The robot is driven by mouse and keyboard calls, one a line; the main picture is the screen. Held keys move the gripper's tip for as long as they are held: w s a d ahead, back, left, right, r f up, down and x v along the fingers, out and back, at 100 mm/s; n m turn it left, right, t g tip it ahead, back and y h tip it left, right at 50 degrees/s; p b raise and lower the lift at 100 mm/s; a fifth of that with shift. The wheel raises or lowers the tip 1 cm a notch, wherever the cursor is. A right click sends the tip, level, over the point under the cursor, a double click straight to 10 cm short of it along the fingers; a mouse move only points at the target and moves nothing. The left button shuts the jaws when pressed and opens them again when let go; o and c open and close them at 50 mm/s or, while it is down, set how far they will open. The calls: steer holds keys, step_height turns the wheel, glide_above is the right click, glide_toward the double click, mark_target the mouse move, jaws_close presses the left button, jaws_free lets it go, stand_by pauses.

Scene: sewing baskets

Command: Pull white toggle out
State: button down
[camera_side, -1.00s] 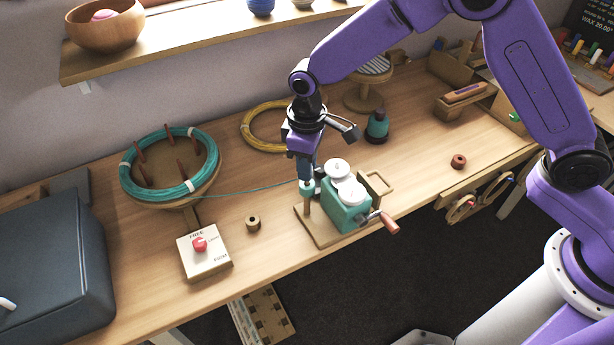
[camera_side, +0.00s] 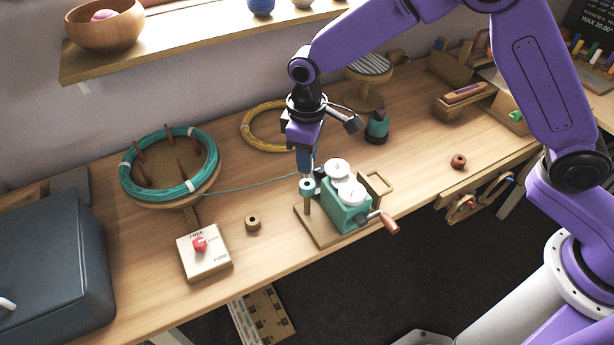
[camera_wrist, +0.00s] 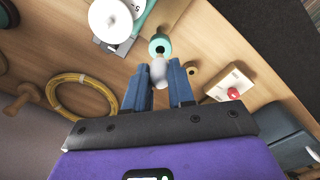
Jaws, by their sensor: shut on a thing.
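The white toggle (camera_wrist: 158,73) is a pale rounded piece between my fingertips in the wrist view, close to a teal ring with a dark hole (camera_wrist: 160,45). My gripper (camera_side: 304,168) is shut on the toggle, which the fingers mostly hide in the side view. The teal ring also shows in the side view (camera_side: 307,184), on top of a wooden post just below my fingertips. Beside it stands a teal box (camera_side: 347,213) with two white discs and a crank with a reddish handle (camera_side: 390,226). I cannot tell whether the toggle still touches the ring.
A teal coil (camera_side: 132,190) sits on a round holder at left, its thread running to the post. A switch box with a red knob (camera_side: 200,244), a wooden ring (camera_side: 252,222) and a yellow coil (camera_side: 250,139) lie nearby. A shelf (camera_side: 190,50) hangs behind.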

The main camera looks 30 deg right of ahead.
steer(key=shift+r, duration=1.6)
